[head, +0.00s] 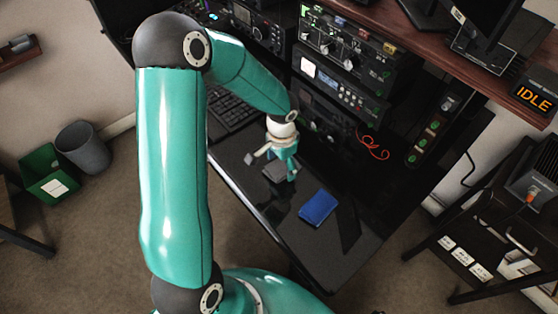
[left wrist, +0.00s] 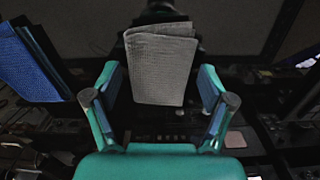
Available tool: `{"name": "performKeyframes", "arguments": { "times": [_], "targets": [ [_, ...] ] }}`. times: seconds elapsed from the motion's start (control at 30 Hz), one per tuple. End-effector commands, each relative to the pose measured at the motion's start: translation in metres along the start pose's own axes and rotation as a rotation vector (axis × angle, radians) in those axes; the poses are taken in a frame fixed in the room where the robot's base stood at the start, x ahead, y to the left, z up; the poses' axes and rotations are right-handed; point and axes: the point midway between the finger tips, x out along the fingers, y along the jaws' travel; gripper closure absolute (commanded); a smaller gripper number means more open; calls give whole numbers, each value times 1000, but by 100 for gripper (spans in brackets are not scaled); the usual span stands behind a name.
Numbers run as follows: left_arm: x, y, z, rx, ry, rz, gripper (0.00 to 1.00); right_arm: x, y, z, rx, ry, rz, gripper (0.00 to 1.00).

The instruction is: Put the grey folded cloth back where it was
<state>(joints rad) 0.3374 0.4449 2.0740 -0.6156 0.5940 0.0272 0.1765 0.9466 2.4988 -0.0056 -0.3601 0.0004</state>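The grey folded cloth (head: 274,172) lies on the black desk shelf (head: 335,262), partly hidden by my left gripper (head: 275,166). In the left wrist view the cloth (left wrist: 162,68) appears between and ahead of the fingertips of my left gripper (left wrist: 161,82). The fingers are spread, with a narrow gap showing on each side of the cloth. A blue folded cloth (head: 319,207) lies on the shelf to the right of my left gripper. It also shows at the left edge of the left wrist view (left wrist: 30,68). My right gripper is not in view.
A keyboard (head: 232,112) lies on the shelf behind and left of the gripper. Racked radio units with knobs (head: 340,50) stand behind it. A red cable (head: 374,150) hangs at the rack. A green bin (head: 47,174) and a grey bin (head: 84,147) stand on the floor at left.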

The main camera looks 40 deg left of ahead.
Motion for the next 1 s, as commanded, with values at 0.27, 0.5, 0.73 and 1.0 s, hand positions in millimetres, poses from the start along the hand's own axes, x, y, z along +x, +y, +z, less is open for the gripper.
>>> {"name": "performKeyframes", "arguments": {
  "times": [0.27,0.5,0.73,1.0],
  "targets": [
    [-1,0,0,0,1,-1,12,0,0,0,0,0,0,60],
    [-6,-1,-1,0,4,-3,12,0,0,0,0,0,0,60],
    [-48,3,-3,1,9,-5,12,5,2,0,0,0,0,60],
    [-115,4,-3,1,7,-3,12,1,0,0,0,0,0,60]
  ]
}}
